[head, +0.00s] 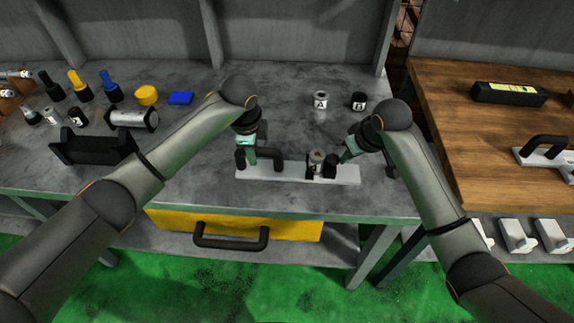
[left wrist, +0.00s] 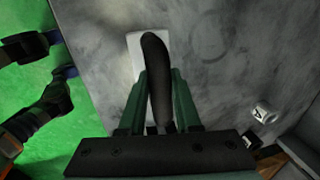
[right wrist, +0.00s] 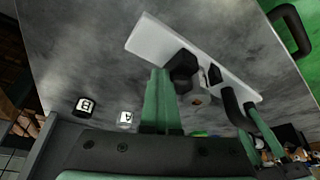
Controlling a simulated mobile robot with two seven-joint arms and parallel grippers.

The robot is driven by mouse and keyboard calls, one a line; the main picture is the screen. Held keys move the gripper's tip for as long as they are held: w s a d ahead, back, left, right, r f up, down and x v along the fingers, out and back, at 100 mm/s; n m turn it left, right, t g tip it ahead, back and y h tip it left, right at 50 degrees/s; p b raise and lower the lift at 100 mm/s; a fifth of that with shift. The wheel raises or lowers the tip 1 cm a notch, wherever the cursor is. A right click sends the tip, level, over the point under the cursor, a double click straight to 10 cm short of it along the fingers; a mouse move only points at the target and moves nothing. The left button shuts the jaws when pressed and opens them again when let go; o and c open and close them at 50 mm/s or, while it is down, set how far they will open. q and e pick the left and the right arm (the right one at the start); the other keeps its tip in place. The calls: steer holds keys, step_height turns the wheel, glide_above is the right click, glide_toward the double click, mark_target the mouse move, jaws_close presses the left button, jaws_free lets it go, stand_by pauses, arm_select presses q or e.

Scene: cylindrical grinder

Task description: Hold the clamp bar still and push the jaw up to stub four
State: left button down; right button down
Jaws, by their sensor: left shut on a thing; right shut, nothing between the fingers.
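The clamp bar is a white plate (head: 285,173) lying near the bench's front edge, with a black handle (head: 268,155) on its left part. My left gripper (head: 250,160) is shut on that handle; the left wrist view shows the handle (left wrist: 156,75) between the fingers. On the bar's right part a silver cylinder (head: 317,157) stands between dark blocks. The right dark block (head: 330,160) looks like the jaw; it also shows in the right wrist view (right wrist: 183,70). My right gripper (head: 344,157) is shut and empty, close to the jaw's right side; contact is unclear. I cannot make out the stub numbers.
Labelled cylinders A (head: 320,100) and B (head: 358,101) stand behind the bar. A yellow drawer (head: 280,225) is below the front edge. The bench between is clear.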

arm_select(q)
steer(key=shift+s+d, duration=0.1)
steer(key=shift+d, duration=0.15)
arm_select(e)
steer(key=shift+a+r, duration=0.1)
steer(key=shift+a, duration=0.5)
steer(key=shift+r, duration=0.3)
steer(key=shift+d+r, duration=0.15)
steer(key=shift+r, duration=0.95)
arm_select(q)
steer(key=shift+a, duration=0.3)
arm_select(e)
steer(key=shift+d+r, duration=0.3)
steer(key=shift+r, duration=0.7)
steer(key=shift+d+r, duration=0.25)
steer(key=shift+r, duration=0.75)
arm_select(q)
steer(key=c, duration=0.5)
jaws_free()
steer(key=shift+d, duration=0.1)
